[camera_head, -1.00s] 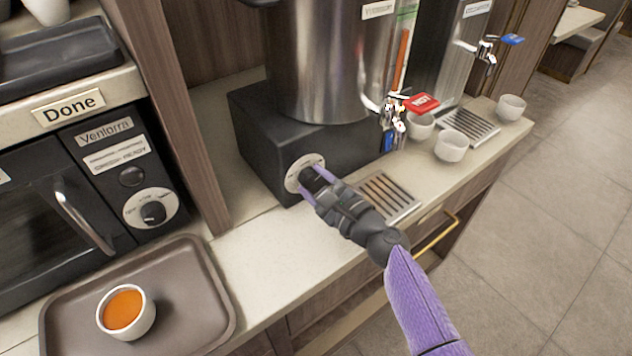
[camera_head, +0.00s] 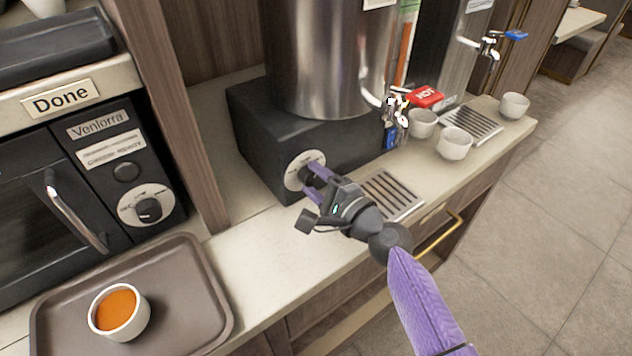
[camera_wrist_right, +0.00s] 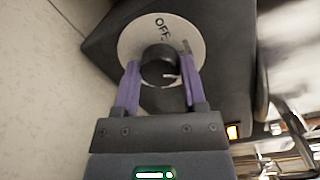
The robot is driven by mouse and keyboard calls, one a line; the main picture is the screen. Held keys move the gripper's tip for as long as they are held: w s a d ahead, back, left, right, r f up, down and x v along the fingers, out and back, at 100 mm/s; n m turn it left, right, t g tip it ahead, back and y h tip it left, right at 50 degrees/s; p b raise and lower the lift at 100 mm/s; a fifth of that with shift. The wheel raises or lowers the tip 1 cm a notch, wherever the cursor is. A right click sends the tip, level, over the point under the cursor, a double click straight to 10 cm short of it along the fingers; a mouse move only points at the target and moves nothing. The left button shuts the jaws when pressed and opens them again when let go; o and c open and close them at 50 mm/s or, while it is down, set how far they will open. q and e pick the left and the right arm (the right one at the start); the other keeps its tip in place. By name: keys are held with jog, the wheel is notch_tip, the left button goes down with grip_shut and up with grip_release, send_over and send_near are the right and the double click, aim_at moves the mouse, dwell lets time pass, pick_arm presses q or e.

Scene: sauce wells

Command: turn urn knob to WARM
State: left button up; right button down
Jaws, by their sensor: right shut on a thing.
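The urn knob (camera_wrist_right: 160,64) is a round black knob on a pale dial (camera_head: 293,178) at the front of the urn's black base. The word OFF shows on the dial plate (camera_wrist_right: 128,38) in the right wrist view; other marks are hidden or too small to read. The steel urn (camera_head: 325,60) stands on the base (camera_head: 255,125). My right gripper (camera_head: 313,180) is shut on the knob, with one purple finger on each side of it; it also shows in the right wrist view (camera_wrist_right: 160,78). My left gripper is not in view.
A drip tray (camera_head: 392,194) lies on the counter right of the dial. A tap with a red HOT handle (camera_head: 426,97) and several white cups, one a near cup (camera_head: 454,144), stand further right. A brown tray (camera_head: 190,310) holds a cup of orange sauce (camera_head: 118,312) at left.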

jog(key=n+b, duration=0.1)
jog(key=n, duration=0.3)
jog(key=shift+f+n+h, duration=0.15)
jog(key=shift+n+h, duration=0.15)
jog(key=shift+n, duration=0.1)
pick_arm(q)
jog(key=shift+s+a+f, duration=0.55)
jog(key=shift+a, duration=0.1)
pick_arm(e)
jog(key=shift+n, duration=0.3)
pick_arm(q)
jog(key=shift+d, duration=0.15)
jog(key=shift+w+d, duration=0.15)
